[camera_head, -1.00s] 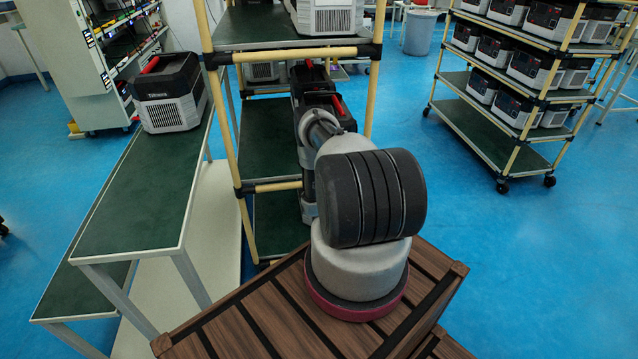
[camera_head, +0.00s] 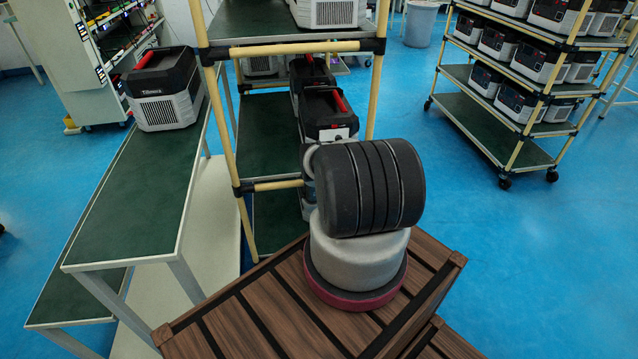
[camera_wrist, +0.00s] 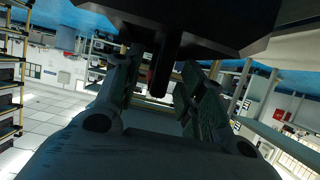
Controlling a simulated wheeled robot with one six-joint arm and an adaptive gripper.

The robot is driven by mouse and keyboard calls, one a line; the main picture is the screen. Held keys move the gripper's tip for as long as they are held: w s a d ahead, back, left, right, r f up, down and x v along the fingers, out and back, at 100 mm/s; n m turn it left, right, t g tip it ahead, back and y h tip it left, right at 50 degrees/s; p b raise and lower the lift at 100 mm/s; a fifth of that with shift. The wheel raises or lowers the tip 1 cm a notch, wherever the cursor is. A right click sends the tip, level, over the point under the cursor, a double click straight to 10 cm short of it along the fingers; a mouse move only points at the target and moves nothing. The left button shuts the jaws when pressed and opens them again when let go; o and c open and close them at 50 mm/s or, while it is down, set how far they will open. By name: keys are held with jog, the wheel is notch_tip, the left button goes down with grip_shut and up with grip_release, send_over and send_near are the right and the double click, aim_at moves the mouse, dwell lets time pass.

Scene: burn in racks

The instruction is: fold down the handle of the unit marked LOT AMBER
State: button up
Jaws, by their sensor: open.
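The lettering LOT AMBER cannot be read on any unit. A black unit with a red handle (camera_head: 322,108) sits on the middle shelf of the near rack, with a white label on its front. A second black unit (camera_head: 308,72) stands behind it. A black-and-grey unit (camera_head: 165,92) with a red handle rests on the green bench at left. In the wrist view my gripper (camera_wrist: 160,88) is open, its fingers apart. A large dark shape (camera_wrist: 200,20) hangs close above, with a dark bar between the fingers; I cannot tell which thing it is. My arm hides my gripper in the head view.
The near rack has yellow posts (camera_head: 216,110) and a yellow front rail (camera_head: 293,48). A grey unit (camera_head: 328,12) is on its top shelf.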

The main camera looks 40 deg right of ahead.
grip_shut()
jog(key=c, duration=0.8)
grip_release()
jog(key=shift+d, duration=0.1)
